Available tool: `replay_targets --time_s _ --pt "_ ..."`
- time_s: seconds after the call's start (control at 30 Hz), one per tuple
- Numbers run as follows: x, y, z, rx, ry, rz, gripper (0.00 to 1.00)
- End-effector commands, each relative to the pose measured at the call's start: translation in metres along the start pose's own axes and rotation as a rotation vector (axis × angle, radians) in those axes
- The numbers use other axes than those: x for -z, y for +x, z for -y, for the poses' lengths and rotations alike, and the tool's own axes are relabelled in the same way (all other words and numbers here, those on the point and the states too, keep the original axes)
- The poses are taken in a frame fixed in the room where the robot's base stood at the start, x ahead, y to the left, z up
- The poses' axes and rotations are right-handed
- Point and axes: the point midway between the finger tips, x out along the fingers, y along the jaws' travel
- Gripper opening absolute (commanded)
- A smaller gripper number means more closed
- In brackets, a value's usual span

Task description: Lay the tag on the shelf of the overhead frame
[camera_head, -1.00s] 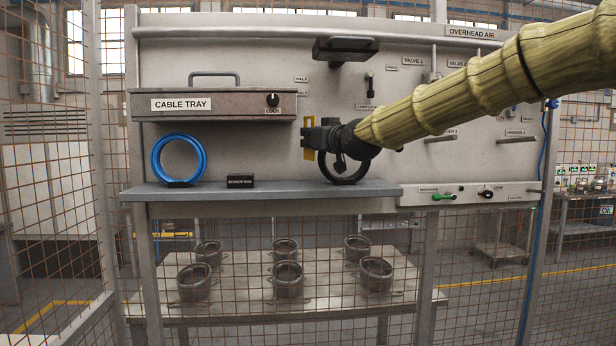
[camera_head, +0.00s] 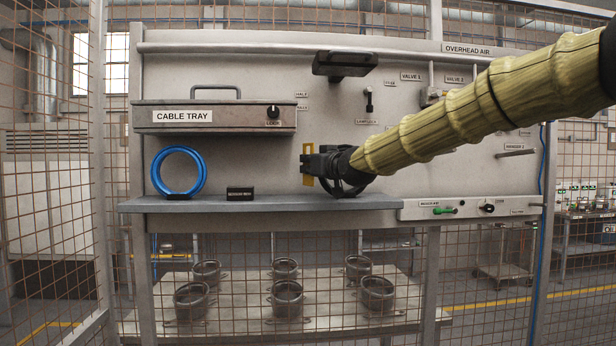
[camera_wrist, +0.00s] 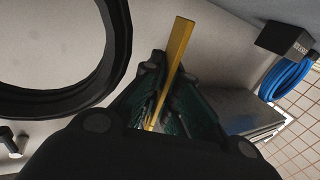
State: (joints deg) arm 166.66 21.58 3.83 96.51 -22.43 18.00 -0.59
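A yellow tag (camera_head: 308,165) is held upright at the tip of my gripper (camera_head: 318,164). In the wrist view the tag (camera_wrist: 172,65) shows as a thin yellow strip pinched between the two dark fingers of the gripper (camera_wrist: 165,95). The grey shelf (camera_head: 260,203) of the overhead frame runs along the panel just below. The tag's lower edge is a little above the shelf; I cannot tell if any part touches. Part of the tag is hidden by the fingers.
A black ring (camera_head: 350,188) stands on the shelf behind my gripper. A blue ring (camera_head: 200,172) and a small black labelled block (camera_head: 240,193) stand to the left, with bare shelf between block and gripper. The cable tray (camera_head: 215,118) hangs above left.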

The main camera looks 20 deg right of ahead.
Motion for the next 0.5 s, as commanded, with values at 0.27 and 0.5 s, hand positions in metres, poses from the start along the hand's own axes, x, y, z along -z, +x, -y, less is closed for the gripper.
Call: replay_targets --time_s 0.27,0.5 --pt "-0.029 0.003 -0.001 0.000 0.001 0.001 0.00" --pt "-0.033 0.004 -0.002 0.000 0.000 0.000 0.00"
